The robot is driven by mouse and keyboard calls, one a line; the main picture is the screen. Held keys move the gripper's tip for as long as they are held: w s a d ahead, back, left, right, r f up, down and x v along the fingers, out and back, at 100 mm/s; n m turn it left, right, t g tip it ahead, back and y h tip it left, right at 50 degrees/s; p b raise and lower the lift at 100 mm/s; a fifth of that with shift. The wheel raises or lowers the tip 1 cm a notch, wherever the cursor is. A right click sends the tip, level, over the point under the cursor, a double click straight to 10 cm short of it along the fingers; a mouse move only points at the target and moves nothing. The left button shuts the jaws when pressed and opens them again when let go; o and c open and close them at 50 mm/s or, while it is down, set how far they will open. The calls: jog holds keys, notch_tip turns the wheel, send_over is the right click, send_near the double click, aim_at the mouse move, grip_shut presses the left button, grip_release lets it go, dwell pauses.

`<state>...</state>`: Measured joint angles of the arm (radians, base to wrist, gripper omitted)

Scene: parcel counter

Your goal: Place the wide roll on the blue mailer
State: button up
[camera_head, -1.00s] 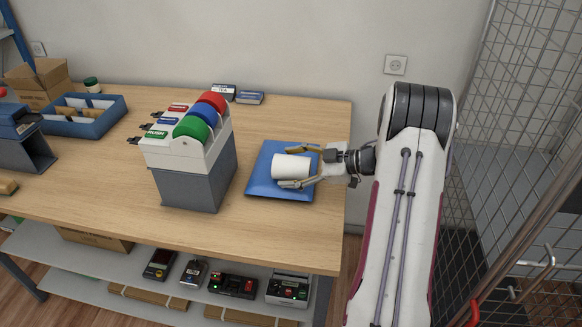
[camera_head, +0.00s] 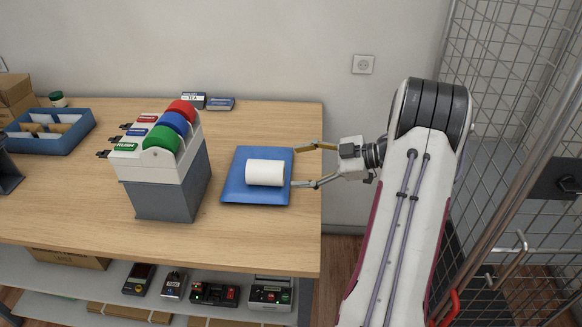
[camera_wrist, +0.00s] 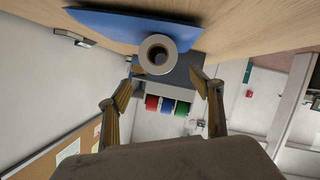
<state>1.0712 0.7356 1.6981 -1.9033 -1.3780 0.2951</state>
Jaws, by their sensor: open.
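The wide roll (camera_head: 265,172) is white and lies on its side on the blue mailer (camera_head: 236,190), near the right edge of the counter. In the wrist view the roll (camera_wrist: 157,45) shows its round end and hollow core, with the blue mailer (camera_wrist: 112,22) behind it. My gripper (camera_head: 305,167) is open and empty, just to the right of the roll and apart from it. In the wrist view its two fingers (camera_wrist: 165,88) are spread wide with nothing between them.
A grey and white tape dispenser (camera_head: 170,180) with red, blue and green rolls stands left of the mailer. Small boxes (camera_head: 207,102) lie at the back. A blue tray (camera_head: 50,135) is at the far left. A wire mesh cage (camera_head: 520,100) stands at the right.

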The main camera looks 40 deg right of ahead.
jog(key=shift+s+d+r, duration=0.15)
jog(key=shift+s+d, duration=0.05)
jog(key=shift+s, duration=0.1)
jog(key=shift+w, duration=0.1)
dwell(0.3)
jog(key=w+a+r+m+t+h, duration=0.25)
jog(key=w+r+h, duration=0.45)
jog(key=w+r, duration=0.55)
jog(key=s+a+r+m+h, duration=0.2)
jog(key=r+h, duration=0.1)
jog(key=r, duration=0.2)
jog(key=s+a+r+m+h, duration=0.3)
jog(key=r, duration=0.2)
jog(key=s+a+f+m+g+y, duration=0.1)
jog(key=s+a+f+g, duration=0.1)
jog(key=s+a, duration=0.6)
jog(key=s+a+f+m+g+y, duration=0.2)
jog(key=s+a+f, duration=0.3)
jog(key=s+a, duration=0.4)
jog(key=s+a+f+m+g+y, duration=0.1)
jog(key=s+a+f+g, duration=0.3)
jog(key=s+a, duration=0.4)
jog(key=s, duration=0.5)
jog(key=shift+s+a+y, duration=0.4)
jog(key=shift+f+m, duration=0.1)
jog(key=shift+m, duration=0.15)
